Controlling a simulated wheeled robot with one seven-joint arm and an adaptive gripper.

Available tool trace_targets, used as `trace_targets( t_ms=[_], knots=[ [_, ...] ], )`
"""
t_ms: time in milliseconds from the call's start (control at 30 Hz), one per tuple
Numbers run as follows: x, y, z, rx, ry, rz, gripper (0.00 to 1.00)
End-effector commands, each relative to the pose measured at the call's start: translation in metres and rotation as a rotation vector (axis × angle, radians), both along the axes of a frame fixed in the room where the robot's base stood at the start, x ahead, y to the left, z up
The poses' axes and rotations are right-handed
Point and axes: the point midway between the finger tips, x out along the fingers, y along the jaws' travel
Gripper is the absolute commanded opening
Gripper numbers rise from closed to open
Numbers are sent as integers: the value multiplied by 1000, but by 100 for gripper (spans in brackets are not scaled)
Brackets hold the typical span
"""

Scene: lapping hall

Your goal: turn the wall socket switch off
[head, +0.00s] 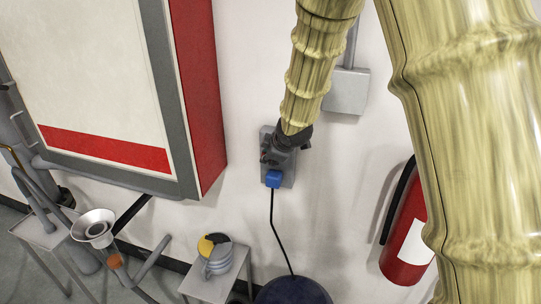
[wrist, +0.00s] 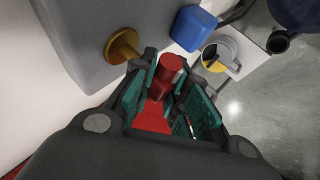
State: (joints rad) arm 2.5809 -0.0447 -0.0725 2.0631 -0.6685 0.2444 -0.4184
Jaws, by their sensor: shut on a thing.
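The wall socket (head: 289,177) is a grey box on the white wall, low in the middle of the head view. It fills the upper left of the wrist view (wrist: 82,38). A blue plug (head: 273,179) with a black cable sits at its lower end. My gripper (wrist: 164,70) is at the socket's front, its teal-padded fingers shut on a red knob (wrist: 167,76), which seems to be the switch. A brass-coloured knob (wrist: 122,47) sticks out of the box beside the fingers. In the head view my gripper (head: 274,150) hides much of the socket's upper part.
A red-and-grey cabinet (head: 205,90) stands out from the wall on the left. A red fire extinguisher (head: 408,240) hangs at the right. Below are a small table (head: 215,286) with a striped mug (head: 217,256), and a dark round object (head: 292,292).

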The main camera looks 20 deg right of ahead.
Motion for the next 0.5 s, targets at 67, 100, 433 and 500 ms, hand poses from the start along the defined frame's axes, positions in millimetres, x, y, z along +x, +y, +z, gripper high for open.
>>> trace_targets(
  t_ms=[67,100,433,500],
  knots=[
    [0,0,0,0,1,1,0],
    [0,0,0,0,1,1,0],
    [0,0,0,1,0,1,38],
    [0,0,0,1,0,1,38]
  ],
)
